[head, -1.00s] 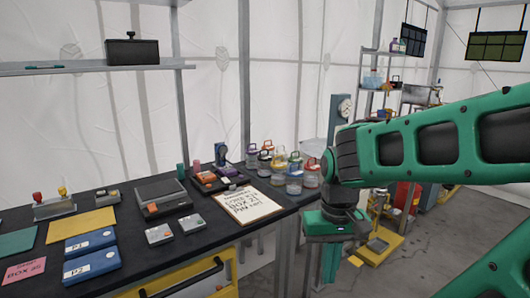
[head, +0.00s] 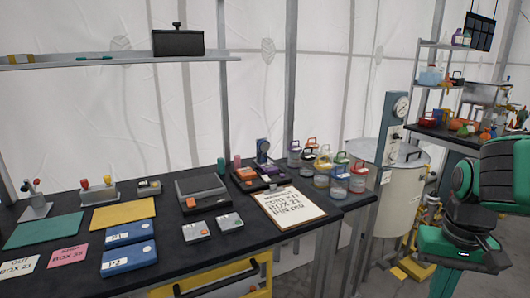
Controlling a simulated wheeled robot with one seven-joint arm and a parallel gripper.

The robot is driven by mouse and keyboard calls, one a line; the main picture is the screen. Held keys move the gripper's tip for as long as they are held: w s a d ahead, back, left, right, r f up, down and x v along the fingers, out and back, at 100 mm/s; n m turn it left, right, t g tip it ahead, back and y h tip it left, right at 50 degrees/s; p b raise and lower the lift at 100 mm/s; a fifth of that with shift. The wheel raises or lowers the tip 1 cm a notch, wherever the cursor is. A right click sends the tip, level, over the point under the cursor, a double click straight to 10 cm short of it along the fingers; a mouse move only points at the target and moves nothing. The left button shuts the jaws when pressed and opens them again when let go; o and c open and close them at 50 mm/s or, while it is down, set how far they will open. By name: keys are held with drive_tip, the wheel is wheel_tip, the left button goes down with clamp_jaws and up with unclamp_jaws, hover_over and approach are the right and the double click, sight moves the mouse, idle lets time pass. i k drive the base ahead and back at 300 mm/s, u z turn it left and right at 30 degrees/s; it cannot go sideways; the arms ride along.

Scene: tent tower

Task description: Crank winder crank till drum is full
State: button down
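My gripper (head: 462,254), green and black, hangs at the lower right on the folded arm, in front of the yellow-framed equipment on the floor. Its fingers are not clearly seen, so I cannot tell if it is open or shut. I cannot make out a winder, its crank or a winding drum for certain.
A black bench (head: 158,200) holds a clipboard (head: 290,207), blue boxes (head: 128,258), a scale-like device (head: 201,189) and several lidded jars (head: 322,172). A gauge column (head: 395,125) rises behind its right end. A stocked shelf rack (head: 437,73) stands far right.

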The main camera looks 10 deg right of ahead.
sight(265, 147)
drive_tip(key=z, duration=0.05)
drive_tip(key=i, duration=1)
drive_tip(key=u, duration=0.1)
drive_tip(key=k, duration=0.6)
drive_tip(key=z, duration=0.35)
drive_tip(key=i, duration=1)
drive_tip(key=u, duration=0.45)
